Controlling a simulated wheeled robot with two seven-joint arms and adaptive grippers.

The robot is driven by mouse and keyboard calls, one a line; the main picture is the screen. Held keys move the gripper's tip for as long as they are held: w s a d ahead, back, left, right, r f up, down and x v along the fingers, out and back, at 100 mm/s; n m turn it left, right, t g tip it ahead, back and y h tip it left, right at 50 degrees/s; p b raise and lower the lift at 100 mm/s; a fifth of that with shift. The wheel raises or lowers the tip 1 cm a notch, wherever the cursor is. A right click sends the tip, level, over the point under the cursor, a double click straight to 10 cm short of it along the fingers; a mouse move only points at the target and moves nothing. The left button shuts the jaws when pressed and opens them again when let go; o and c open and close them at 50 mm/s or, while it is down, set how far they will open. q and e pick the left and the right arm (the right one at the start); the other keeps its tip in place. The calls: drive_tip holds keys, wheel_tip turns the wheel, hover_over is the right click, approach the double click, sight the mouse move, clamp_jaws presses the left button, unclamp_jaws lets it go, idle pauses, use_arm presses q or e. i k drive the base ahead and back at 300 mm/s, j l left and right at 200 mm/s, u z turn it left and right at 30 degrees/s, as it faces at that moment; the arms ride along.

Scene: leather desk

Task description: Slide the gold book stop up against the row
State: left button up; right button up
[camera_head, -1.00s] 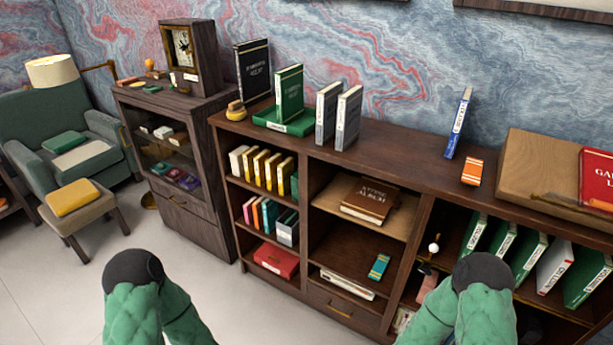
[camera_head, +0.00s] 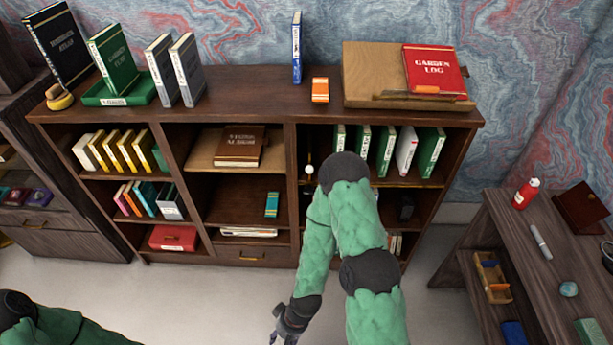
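A small gold piece (camera_head: 60,98) sits at the left end of the bookcase top, by the foot of a dark book (camera_head: 60,45); I cannot tell if it is the book stop. A row of green books and one white book (camera_head: 405,148) stands in the right upper compartment. A small pale knob (camera_head: 308,169) shows left of that row, apart from it; its shape is unclear. My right gripper (camera_head: 280,337) hangs low in front of the bookcase, well away from these, partly cut off by the bottom edge. My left arm is at the lower left; its gripper is out of view.
The bookcase top (camera_head: 250,98) is clear between the grey books (camera_head: 186,70) and a blue book (camera_head: 297,48). An orange box (camera_head: 320,90) and a wooden slope with a red book (camera_head: 435,70) stand further right. A side desk (camera_head: 500,240) is at right.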

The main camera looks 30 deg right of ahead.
sight(309, 169)
drive_tip(key=i+j, duration=0.1)
drive_tip(key=i, duration=0.3)
drive_tip(key=i+z, duration=0.1)
drive_tip(key=z, duration=1.45)
